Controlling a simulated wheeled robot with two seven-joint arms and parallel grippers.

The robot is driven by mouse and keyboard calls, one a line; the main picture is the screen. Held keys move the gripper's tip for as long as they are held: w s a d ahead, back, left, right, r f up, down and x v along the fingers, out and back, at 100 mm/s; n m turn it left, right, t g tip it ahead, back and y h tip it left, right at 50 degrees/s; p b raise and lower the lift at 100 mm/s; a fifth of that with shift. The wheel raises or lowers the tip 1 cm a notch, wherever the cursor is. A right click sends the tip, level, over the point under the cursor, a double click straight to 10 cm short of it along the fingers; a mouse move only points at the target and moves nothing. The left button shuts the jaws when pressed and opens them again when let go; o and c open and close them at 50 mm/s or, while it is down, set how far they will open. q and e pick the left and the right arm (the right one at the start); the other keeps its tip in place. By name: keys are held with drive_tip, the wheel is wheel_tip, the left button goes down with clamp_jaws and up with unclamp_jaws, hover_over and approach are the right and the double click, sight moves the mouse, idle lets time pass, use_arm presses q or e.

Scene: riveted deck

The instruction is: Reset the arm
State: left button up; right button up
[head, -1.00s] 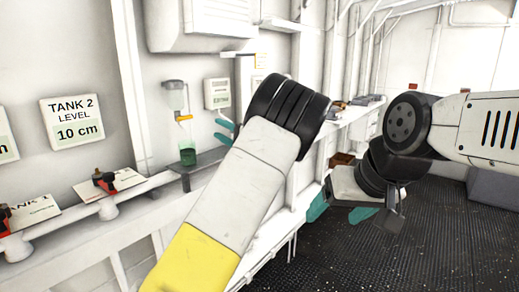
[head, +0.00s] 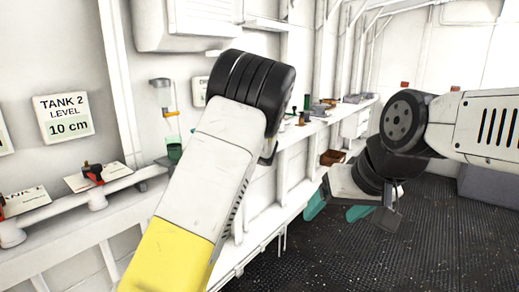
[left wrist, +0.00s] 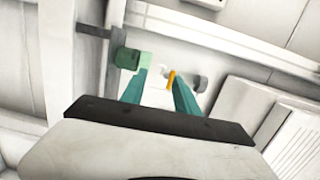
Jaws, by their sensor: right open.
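My left arm (head: 205,165) reaches up from the bottom of the head view, white with a yellow lower part and a black ribbed joint. Its fingers are hidden behind the arm there. In the left wrist view my left gripper (left wrist: 161,80) shows two teal fingers spread apart, with nothing held between them. My right gripper (head: 338,210) hangs at the right of the head view, over the dark floor. Its teal fingers are apart and empty.
A dispenser (head: 162,95) with an orange lever is on the wall left of my left arm, above a green container (head: 174,151). A shelf with red valves (head: 93,174) is at left. A bench with small items (head: 318,113) runs behind. The floor (head: 440,230) looks clear.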

use_arm(q)
drive_tip(key=s+a+f+n+g+h, duration=0.2)
drive_tip(key=s+a+f+g+h, duration=0.15)
drive_tip(key=s, duration=0.45)
drive_tip(key=s+a+f+n+g+h, duration=0.2)
drive_tip(key=s+a+f+h, duration=0.15)
drive_tip(key=s, duration=0.35)
drive_tip(key=s+d+r+t+h, duration=0.1)
drive_tip(key=s+d+h, duration=0.2)
drive_tip(key=s, duration=0.4)
drive_tip(key=s+d+r+t+h, duration=0.1)
drive_tip(key=s+d+r+h, duration=0.1)
drive_tip(key=s+d+h, duration=0.2)
drive_tip(key=s+d+r+n+t+h, duration=0.1)
drive_tip(key=s+d+h, duration=0.2)
drive_tip(key=s, duration=0.8)
drive_tip(key=d, duration=0.2)
drive_tip(key=shift+d+r, duration=0.35)
drive_tip(key=shift+r, duration=0.05)
